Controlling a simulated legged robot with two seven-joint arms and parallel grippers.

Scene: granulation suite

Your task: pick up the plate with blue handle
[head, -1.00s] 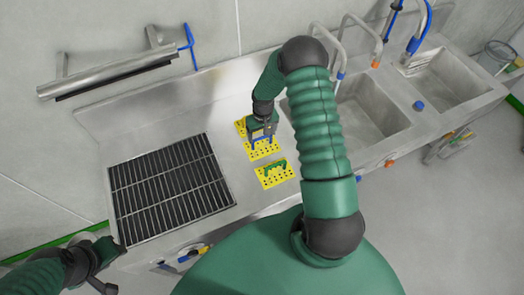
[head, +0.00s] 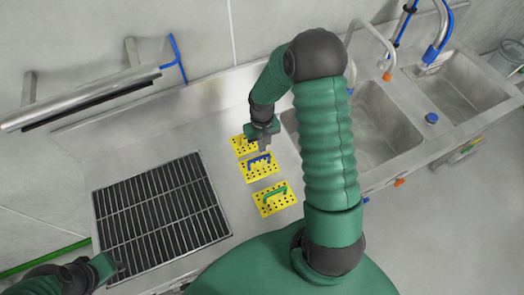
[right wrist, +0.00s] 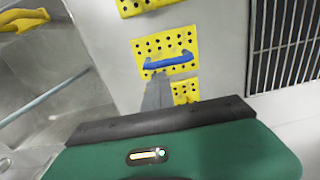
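The plate with the blue handle (head: 250,175) is yellow with dark holes and lies flat on the steel counter, between two other yellow plates. Its blue handle (head: 258,159) stands up along its middle. In the right wrist view the plate (right wrist: 180,68) is at upper middle, its handle uncovered. My right gripper (head: 264,145) is just beyond the blue handle in the head view, over the gap toward the back plate, and holds nothing visible. Its finger opening is too small to make out.
A green-handled yellow plate (head: 266,208) lies nearer me; another yellow plate (head: 240,141) lies behind, partly hidden by my right gripper. A black slatted rack (head: 160,210) is to the left. Sink basins (head: 375,125) with taps are to the right.

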